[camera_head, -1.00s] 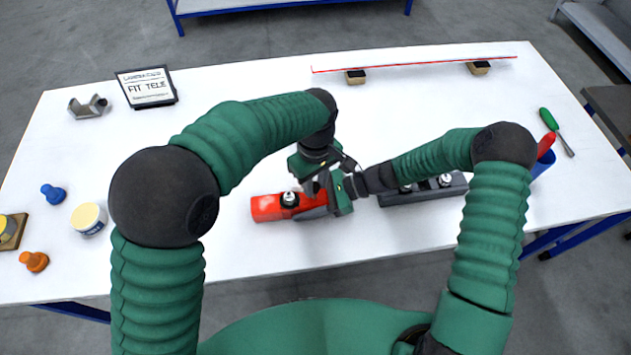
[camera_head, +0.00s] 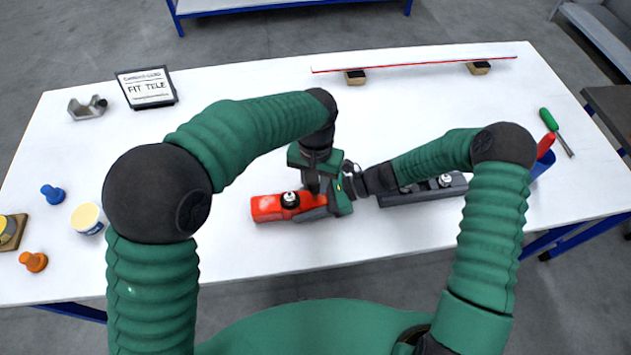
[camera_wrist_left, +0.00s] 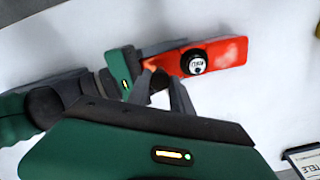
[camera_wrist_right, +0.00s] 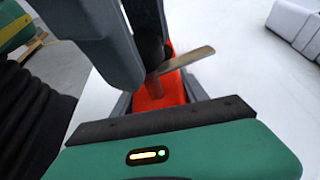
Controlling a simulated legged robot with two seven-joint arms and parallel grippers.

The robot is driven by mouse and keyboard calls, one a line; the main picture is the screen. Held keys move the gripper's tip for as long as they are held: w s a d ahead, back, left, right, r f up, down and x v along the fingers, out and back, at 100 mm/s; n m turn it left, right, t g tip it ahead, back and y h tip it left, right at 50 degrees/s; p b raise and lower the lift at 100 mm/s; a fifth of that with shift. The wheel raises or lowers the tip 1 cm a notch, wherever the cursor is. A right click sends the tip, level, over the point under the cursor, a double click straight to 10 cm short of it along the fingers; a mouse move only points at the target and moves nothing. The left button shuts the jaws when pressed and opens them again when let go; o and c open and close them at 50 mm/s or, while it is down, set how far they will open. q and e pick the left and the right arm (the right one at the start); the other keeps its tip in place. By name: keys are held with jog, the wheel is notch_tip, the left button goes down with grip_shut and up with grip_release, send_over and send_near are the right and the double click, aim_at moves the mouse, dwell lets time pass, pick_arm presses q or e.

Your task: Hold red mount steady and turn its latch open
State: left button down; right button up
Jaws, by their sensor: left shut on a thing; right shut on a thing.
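The red mount (camera_head: 268,208) lies on the white table in front of me, with a black round knob and white label (camera_wrist_left: 194,62) on top. My right gripper (camera_wrist_right: 160,98) is shut on the mount's right end, coming in from the right. My left gripper (camera_wrist_left: 158,78) reaches down from above over the same end, shut on the mount's latch. The latch's tan lever (camera_wrist_right: 187,60) sticks out sideways in the right wrist view, beside the left gripper's dark fingers. In the head view, the grippers hide the latch and the mount's right end.
A dark grey mount (camera_head: 425,190) lies just right, partly under my right arm. A blue cup (camera_head: 543,165) and green screwdriver (camera_head: 548,119) are at the right edge. A sign (camera_head: 147,88), metal bracket (camera_head: 87,107) and cream-lidded tub (camera_head: 87,218) stand left.

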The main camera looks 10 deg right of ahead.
aim_at(316, 187)
pick_arm(q)
jog(key=shift+d+m, duration=0.15)
jog(key=shift+m, duration=0.8)
jog(key=shift+d+m, duration=0.15)
jog(key=shift+m, duration=0.8)
pick_arm(e)
jog(key=shift+s+a+f, duration=0.1)
jog(key=shift+s+a, duration=0.1)
jog(key=shift+s, duration=0.05)
pick_arm(q)
jog(key=c, duration=1.2)
grip_release()
jog(key=shift+c, duration=0.2)
jog(key=shift+o, duration=0.5)
jog(key=shift+a, duration=0.15)
pick_arm(e)
jog(key=shift+w+d, duration=0.1)
pick_arm(q)
jog(key=shift+a, duration=0.1)
pick_arm(e)
jog(key=shift+w+d, duration=0.1)
pick_arm(q)
notch_tip(316, 187, up, 12)
